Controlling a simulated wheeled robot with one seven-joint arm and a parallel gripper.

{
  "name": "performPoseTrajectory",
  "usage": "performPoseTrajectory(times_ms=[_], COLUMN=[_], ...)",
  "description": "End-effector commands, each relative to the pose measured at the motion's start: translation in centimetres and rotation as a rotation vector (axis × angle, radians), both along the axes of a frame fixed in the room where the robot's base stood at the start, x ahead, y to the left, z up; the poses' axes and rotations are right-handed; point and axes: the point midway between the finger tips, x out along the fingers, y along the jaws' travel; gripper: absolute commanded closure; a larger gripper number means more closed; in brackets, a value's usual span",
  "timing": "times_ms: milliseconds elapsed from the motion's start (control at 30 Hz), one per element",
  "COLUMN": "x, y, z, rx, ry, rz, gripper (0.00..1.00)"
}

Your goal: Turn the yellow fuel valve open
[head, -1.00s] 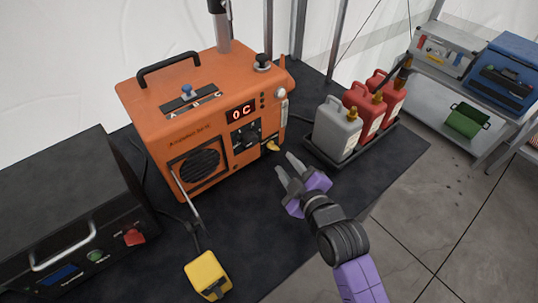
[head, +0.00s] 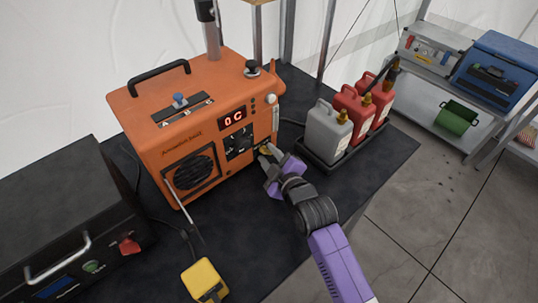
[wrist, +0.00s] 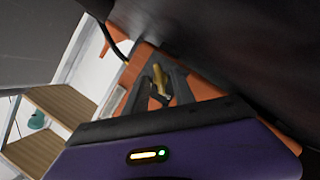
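The yellow fuel valve (head: 264,150) is a small lever low on the right part of the orange heater's front (head: 180,140). My gripper (head: 269,155) is right at it and partly hides it in the head view. In the wrist view the yellow valve (wrist: 160,80) shows between the two dark fingertips of my gripper (wrist: 160,88). The fingers stand apart, one on each side of the lever, with gaps visible. I cannot tell whether either finger touches it. The heater's display reads "0 C".
A grey can (head: 328,132) and two red cans (head: 357,112) stand in a black tray (head: 345,160) close to the right of my gripper. A black box (head: 60,215) is at the left and a yellow block (head: 204,280) in front. The tabletop before the heater is mostly clear.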

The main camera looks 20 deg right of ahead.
Motion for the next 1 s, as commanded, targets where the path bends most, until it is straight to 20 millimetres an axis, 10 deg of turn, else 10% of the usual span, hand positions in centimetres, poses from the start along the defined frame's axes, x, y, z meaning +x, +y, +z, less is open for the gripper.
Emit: performPoseTrajectory(times_ms=[200, 1000], x=[-0.02, 0.08], y=[0.01, -0.25], z=[0.01, 0.31], rx=[0.0, 0.251], ry=[0.0, 0.079], rz=[0.0, -0.001], gripper=[1.0, 1.0])
